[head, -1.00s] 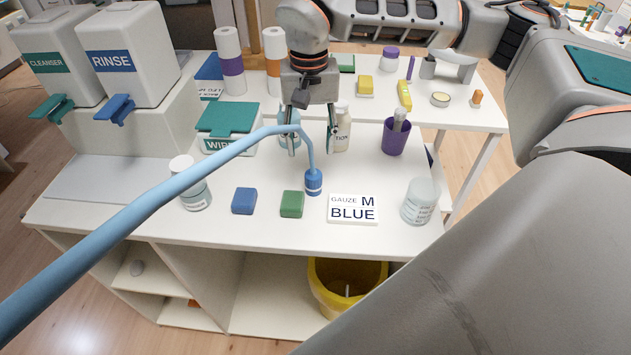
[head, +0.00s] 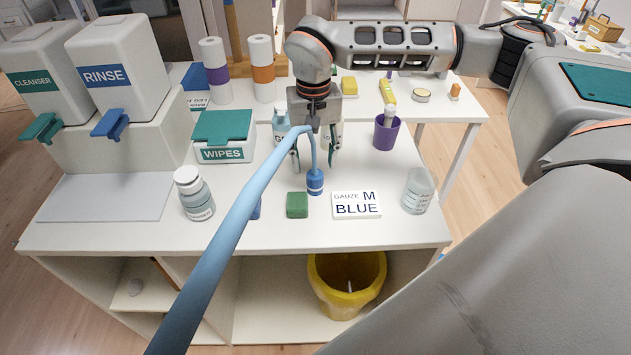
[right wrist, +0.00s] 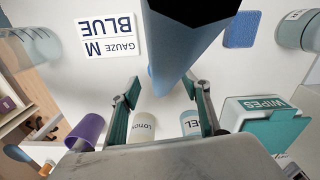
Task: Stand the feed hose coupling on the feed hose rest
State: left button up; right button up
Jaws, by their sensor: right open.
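A light-blue feed hose (head: 243,205) rises from the bottom of the head view, bends over and drops to the dark-blue feed hose coupling (head: 315,183). The coupling is upright, low over or on the white table behind the green block; I cannot tell whether it touches. My right gripper (head: 314,158) points down, open, its fingers on either side of the hanging hose in the picture; whether the hose lies between them or in front is unclear. In the right wrist view the hose (right wrist: 182,50) looms large before the open fingers (right wrist: 162,92). I cannot identify the feed hose rest. My left gripper is not in view.
On the table (head: 110,236) are a green block (head: 297,205), a gauze label (head: 356,205), a clear cup (head: 418,191), a white-capped bottle (head: 194,194), a wipes box (head: 223,137) and a purple cup (head: 386,134). A yellow bin (head: 345,285) sits below.

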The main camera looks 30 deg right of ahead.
aim_at(315, 173)
jog(key=shift+s+f, duration=0.2)
jog(key=shift+f, duration=2.15)
jog(key=c, duration=1.3)
jog(key=shift+r, duration=0.1)
